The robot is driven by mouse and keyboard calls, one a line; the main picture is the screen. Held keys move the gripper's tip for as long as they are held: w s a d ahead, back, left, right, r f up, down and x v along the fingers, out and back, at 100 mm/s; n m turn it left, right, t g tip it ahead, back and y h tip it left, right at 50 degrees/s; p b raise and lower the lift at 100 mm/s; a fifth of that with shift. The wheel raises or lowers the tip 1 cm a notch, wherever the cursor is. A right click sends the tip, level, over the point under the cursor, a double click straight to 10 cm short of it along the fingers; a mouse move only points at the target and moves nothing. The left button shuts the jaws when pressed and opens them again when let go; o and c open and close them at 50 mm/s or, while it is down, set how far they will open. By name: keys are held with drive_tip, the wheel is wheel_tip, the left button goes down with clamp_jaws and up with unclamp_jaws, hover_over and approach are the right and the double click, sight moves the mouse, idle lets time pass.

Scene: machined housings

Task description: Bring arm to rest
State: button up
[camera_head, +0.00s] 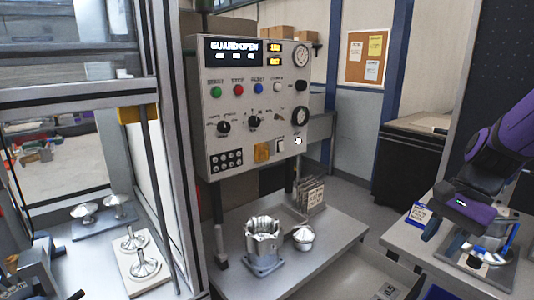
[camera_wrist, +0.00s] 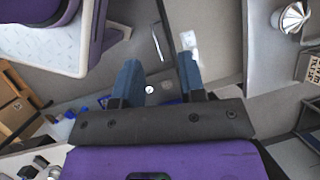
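My gripper (camera_head: 443,234) is at the right of the head view, at the end of my purple arm. It hangs over the right-hand bench (camera_head: 400,236). In the wrist view my gripper (camera_wrist: 160,75) shows two blue fingers spread apart with nothing between them. The floor and bench edges show past the fingertips.
A silver machined housing (camera_head: 263,240) stands on the middle table (camera_head: 335,232), with a small domed part (camera_head: 303,236) beside it. A control panel (camera_head: 258,105) reads "GUARD OPEN". Metal parts on plates (camera_head: 143,262) lie at left. A blue-edged fixture (camera_head: 485,255) sits by my gripper.

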drive_tip(key=s+a+r+n+t+h, duration=0.2)
drive_tip(key=s+r+n+t, duration=0.1)
drive_tip(key=r+n, duration=0.3)
drive_tip(key=s+a+r+n+t+h, duration=0.2)
drive_tip(key=s+r+n+t, duration=0.1)
drive_tip(key=s+r+n, duration=0.2)
drive_tip(key=shift+s+a+r+n+h, duration=0.15)
drive_tip(key=shift+a+r+n+h, duration=0.15)
drive_tip(key=shift+r+n, duration=0.3)
